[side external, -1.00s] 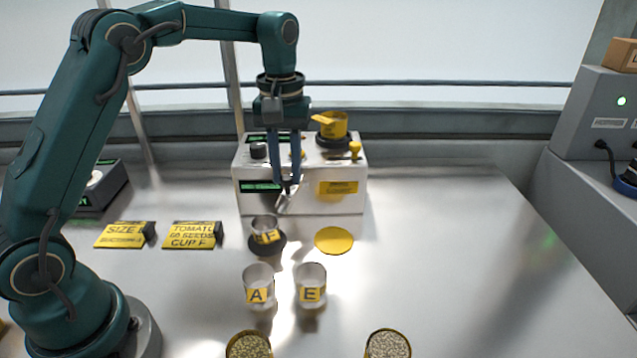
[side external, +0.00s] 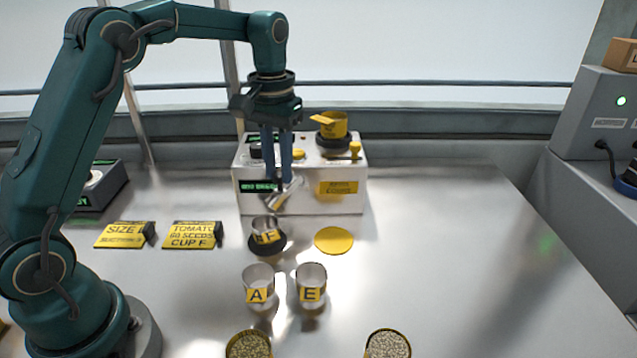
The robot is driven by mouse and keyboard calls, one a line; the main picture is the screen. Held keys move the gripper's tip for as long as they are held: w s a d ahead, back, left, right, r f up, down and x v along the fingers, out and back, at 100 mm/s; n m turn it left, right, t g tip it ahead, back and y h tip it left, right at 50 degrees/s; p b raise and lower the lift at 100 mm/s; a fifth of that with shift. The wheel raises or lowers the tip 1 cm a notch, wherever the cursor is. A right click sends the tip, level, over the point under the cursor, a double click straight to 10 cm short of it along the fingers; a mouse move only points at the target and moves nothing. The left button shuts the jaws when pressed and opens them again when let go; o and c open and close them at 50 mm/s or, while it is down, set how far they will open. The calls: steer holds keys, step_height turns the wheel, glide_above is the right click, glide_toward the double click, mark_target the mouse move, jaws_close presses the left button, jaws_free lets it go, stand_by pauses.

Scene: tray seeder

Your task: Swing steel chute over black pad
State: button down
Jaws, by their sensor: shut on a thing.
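The steel chute (side external: 285,194) sticks out from the front of the white seeder machine (side external: 303,200) and slants down to the left. My gripper (side external: 277,182) points down in front of the machine, shut on the chute's upper part. The black pad (side external: 280,246) lies on the table below and a little left of the chute. A clear cup with a yellow F label (side external: 265,230) stands upright on the pad and hides part of it. The exact contact of the fingertips with the chute is small in this view.
A yellow disc (side external: 334,240) lies right of the pad. Cup A (side external: 258,283) and cup E (side external: 311,285) stand in front. Two seed-filled dishes (side external: 388,345) (side external: 249,346) sit at the near edge. The table's right side is clear.

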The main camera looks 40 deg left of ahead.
mark_target(279, 174)
steer(key=c, duration=0.7)
jaws_free()
steer(key=shift+r, duration=0.1)
steer(key=shift+r, duration=2.45)
